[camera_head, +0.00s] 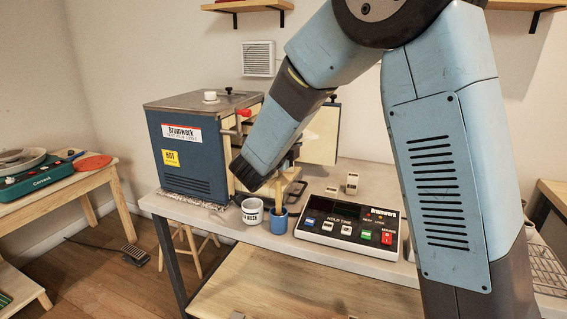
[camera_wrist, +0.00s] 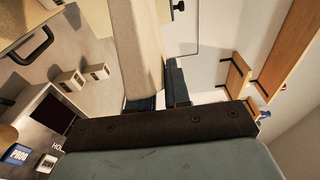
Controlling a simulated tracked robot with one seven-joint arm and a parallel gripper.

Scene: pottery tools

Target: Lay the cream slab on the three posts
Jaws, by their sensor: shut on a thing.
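My gripper (camera_wrist: 158,94) is shut on the cream slab (camera_wrist: 136,45), which stretches away from the fingers in the wrist view. Two small cream posts (camera_wrist: 97,72) (camera_wrist: 67,80) stand on the bench in the wrist view, apart from the slab. One post also shows in the head view (camera_head: 352,183), behind the control box. I cannot see a third post. The blue kiln (camera_head: 190,150) has its door (camera_head: 322,135) swung open; my arm hides its inside.
A white mug (camera_head: 252,211) and a blue mug (camera_head: 279,222) holding tools stand at the bench's front edge. The control box (camera_head: 345,226) lies right of them. Wall shelves (camera_wrist: 283,55) show in the wrist view. Some bench (camera_head: 380,178) behind the box is clear.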

